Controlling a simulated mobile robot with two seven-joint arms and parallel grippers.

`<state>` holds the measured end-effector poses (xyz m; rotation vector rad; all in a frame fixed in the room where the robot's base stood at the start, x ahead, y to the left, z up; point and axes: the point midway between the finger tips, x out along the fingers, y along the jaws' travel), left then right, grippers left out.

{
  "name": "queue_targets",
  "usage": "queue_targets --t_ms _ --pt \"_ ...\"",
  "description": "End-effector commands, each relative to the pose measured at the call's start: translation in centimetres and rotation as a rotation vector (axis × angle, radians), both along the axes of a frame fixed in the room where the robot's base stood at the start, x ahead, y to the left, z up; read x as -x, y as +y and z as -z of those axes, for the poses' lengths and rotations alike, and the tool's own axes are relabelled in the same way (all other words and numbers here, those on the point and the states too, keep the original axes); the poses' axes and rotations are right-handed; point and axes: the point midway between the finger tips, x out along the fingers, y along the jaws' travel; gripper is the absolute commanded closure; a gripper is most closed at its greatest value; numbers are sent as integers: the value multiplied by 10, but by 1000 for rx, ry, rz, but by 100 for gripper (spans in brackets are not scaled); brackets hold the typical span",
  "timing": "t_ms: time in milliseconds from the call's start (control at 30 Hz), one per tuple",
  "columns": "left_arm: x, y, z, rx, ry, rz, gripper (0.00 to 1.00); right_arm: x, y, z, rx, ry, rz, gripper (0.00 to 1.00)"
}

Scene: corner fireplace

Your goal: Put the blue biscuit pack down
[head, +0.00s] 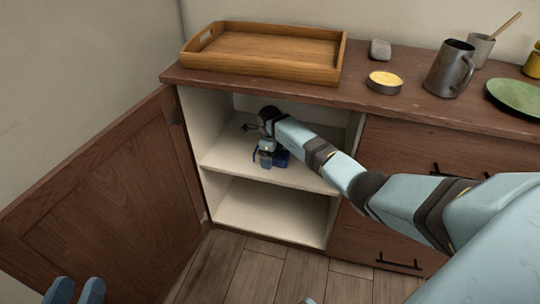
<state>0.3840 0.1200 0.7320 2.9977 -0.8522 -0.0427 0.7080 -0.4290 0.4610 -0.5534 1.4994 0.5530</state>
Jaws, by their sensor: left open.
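The blue biscuit pack (282,158) is on the upper shelf (225,157) inside the open cabinet, partly hidden by my right gripper (265,157). My right arm reaches into the cabinet from the right, and its gripper points down at the pack's left side. The fingers are small and partly hidden, so I cannot tell whether they grip the pack or only stand beside it.
The cabinet door (110,200) stands open to the left. The lower shelf space (270,212) is empty. On the cabinet top are a wooden tray (265,70), a grey stone-like block (380,49), a yellow-filled tin (385,82), a dark mug (449,70) and a green plate (515,96).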

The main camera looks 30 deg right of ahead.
Motion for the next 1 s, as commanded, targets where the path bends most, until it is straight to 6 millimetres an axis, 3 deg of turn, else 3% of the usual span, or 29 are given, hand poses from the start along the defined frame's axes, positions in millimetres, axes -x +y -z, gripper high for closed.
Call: queue_targets --t_ms 133,267,533,1000 --pt "0 0 -6 5 8 4 57 0 0 -11 2 -1 0 13" --pt "2 -2 -12 28 45 10 57 0 -1 -34 3 -1 -1 13" --pt "15 -9 -1 104 172 -3 57 0 -1 -73 1 0 0 13" --pt "15 -9 -7 120 151 -5 57 0 0 -78 0 0 0 13"
